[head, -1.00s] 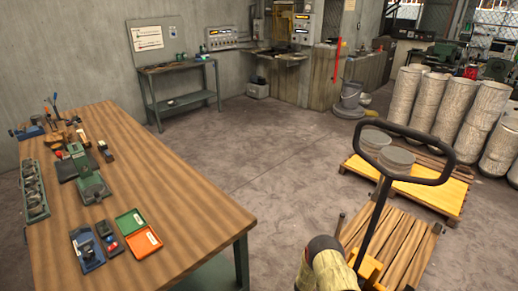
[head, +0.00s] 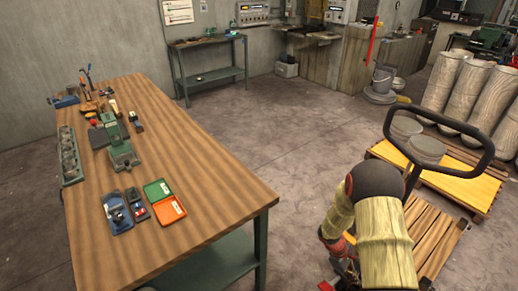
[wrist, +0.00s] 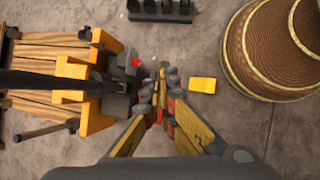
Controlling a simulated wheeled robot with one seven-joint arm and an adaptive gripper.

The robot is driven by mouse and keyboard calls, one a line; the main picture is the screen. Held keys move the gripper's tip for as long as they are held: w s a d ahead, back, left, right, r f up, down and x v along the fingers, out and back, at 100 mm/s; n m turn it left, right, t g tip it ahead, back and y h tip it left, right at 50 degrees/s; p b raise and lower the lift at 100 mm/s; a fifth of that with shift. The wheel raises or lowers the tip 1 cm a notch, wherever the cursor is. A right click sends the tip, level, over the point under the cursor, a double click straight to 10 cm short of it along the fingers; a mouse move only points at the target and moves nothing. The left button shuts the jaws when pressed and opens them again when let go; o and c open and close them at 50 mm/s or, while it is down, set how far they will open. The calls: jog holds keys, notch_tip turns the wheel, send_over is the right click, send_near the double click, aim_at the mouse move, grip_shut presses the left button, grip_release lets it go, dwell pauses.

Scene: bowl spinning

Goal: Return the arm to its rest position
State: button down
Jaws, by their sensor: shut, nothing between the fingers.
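My arm shows at the lower right of the head view, bent, with a dark round joint and yellowish covers. My gripper (wrist: 160,92) is in the middle of the wrist view, with its fingers together and nothing between them. It is above the grey floor, beside the pallet truck (wrist: 95,85) and apart from the workbench. In the head view only red and dark parts near the arm's end show at the bottom edge, and the fingers cannot be made out there.
A pallet truck handle (head: 481,150) rises right behind my arm, near a wooden pallet (head: 436,240). A workbench (head: 215,190) with tools and small trays stands at the left. A yellow block (wrist: 203,85) lies right of my gripper. The floor (head: 300,140) between bench and pallets is open.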

jog(key=s+a+r+m+t+y, duration=0.2)
jog(key=s+a+r, duration=0.4)
jog(key=r, duration=0.9)
jog(key=s+a+r+m+t+y, duration=0.2)
jog(key=s+a+r, duration=0.4)
jog(key=r, duration=0.9)
jog(key=s+a+r+m+t+y, duration=0.1)
jog(key=s+a+r+m+t, duration=0.3)
jog(key=s+r, duration=0.4)
notch_tip(320, 180, up, 8)
jog(key=shift+s+a+f+m+y, duration=0.25)
jog(key=shift+a+m+y, duration=0.25)
jog(key=shift+a, duration=0.5)
